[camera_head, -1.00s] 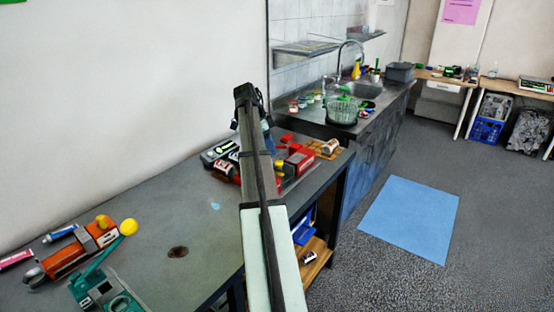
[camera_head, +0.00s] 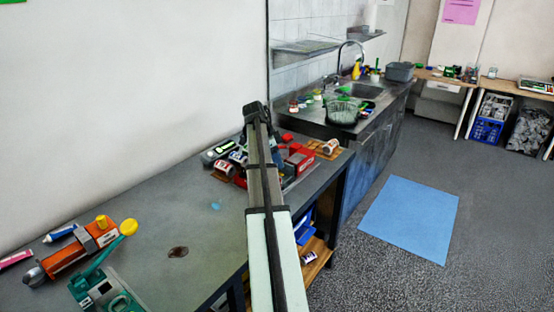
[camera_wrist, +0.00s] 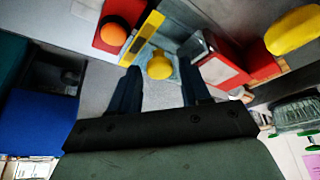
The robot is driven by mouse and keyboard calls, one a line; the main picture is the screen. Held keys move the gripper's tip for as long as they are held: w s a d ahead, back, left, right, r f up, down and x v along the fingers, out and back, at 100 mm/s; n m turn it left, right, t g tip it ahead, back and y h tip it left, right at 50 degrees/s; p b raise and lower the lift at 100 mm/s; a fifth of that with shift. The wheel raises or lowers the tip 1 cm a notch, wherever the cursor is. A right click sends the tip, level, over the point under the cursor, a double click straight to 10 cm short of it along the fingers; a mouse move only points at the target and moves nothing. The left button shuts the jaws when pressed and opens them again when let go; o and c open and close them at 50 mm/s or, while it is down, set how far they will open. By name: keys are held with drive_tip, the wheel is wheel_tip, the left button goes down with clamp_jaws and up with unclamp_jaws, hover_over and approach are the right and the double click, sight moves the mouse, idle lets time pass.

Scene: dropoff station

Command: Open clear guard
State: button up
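In the wrist view, a pale bluish see-through panel (camera_wrist: 179,42) with a yellow strip (camera_wrist: 141,38) along its left side lies ahead of my gripper; it looks like the clear guard. A round yellow knob (camera_wrist: 160,66) sits at the near end of the panel. My gripper (camera_wrist: 159,72) is open, with one dark finger on each side of the knob. I cannot tell whether either finger touches it. An orange button (camera_wrist: 113,35) on a red base (camera_wrist: 108,13) is left of the yellow strip.
A red and white box (camera_wrist: 219,66) is close on the right in the wrist view. In the head view, an orange device (camera_head: 75,255) and a green device (camera_head: 105,290) stand on the left of the grey bench (camera_head: 140,215). The bench middle is mostly clear.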

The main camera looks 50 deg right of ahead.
clamp_jaws()
drive_tip(key=shift+d, duration=0.1)
idle(0.3)
drive_tip(key=d, duration=1.1)
drive_tip(key=shift+w, duration=0.1)
drive_tip(key=shift+a, duration=0.1)
drive_tip(key=shift+o, duration=1.1)
unclamp_jaws()
drive_tip(key=shift+r, duration=0.1)
